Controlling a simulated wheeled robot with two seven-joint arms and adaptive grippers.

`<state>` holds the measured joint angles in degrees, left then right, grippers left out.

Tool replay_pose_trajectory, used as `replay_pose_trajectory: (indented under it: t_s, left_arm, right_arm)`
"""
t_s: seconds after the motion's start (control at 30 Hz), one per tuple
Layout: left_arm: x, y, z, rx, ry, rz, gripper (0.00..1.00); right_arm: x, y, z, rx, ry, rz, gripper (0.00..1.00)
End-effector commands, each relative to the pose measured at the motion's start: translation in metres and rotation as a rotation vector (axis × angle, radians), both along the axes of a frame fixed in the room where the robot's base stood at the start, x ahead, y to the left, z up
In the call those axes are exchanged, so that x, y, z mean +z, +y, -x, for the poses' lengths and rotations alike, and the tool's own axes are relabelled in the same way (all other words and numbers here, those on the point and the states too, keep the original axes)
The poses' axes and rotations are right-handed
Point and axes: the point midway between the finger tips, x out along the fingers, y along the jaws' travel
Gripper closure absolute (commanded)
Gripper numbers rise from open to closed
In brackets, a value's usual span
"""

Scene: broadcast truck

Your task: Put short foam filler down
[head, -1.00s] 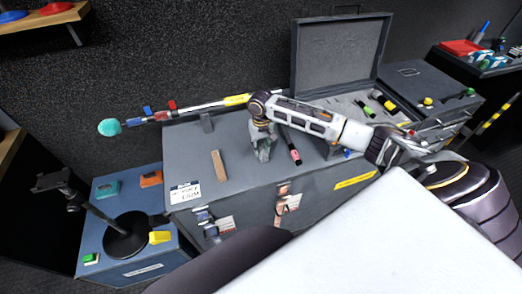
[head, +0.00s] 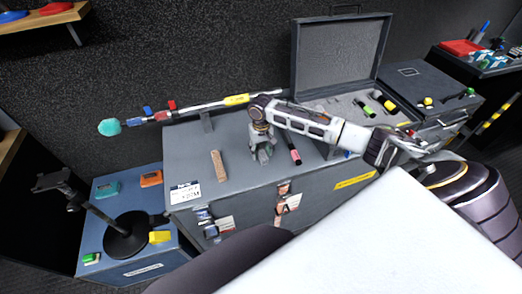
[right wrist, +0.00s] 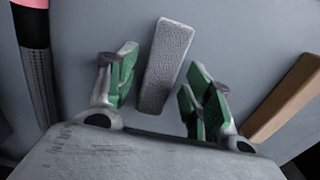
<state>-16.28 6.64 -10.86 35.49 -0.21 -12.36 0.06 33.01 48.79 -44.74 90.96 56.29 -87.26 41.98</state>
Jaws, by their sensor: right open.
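A short grey foam filler (right wrist: 165,65) with a rough surface lies on the grey case top, between and just beyond the fingers of my right gripper (right wrist: 163,92) in the right wrist view. The green-padded fingers are spread, with a visible gap to the block on both sides. In the head view, my right gripper (head: 262,154) points down at the case top (head: 235,200) and hides the grey block. My left gripper is in neither view.
A brown block (head: 218,165) lies left of the gripper, and a black handle with a pink band (head: 294,153) lies right. An open case (head: 340,55) stands behind right. A boom pole (head: 180,110) runs along the back.

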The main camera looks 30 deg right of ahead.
Motion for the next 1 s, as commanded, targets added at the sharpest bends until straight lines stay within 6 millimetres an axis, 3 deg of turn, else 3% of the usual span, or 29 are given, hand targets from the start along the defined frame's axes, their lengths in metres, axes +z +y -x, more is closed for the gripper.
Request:
replay_pose_trajectory:
  t_s: [0.23, 0.47, 0.7, 1.0]
  left_arm:
    - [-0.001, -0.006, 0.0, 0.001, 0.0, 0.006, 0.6]
    - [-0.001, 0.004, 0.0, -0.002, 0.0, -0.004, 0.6]
    - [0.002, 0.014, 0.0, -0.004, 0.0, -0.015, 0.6]
    - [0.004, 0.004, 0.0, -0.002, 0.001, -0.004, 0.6]
  right_arm:
    - [0.001, 0.0, 0.0, 0.0, 0.0, 0.0, 0.49]
    - [0.013, 0.0, 0.0, 0.0, 0.0, 0.0, 0.49]
    - [0.045, 0.0, -0.001, 0.0, -0.003, 0.0, 0.49]
    - [0.089, 0.0, -0.001, -0.001, -0.002, -0.001, 0.49]
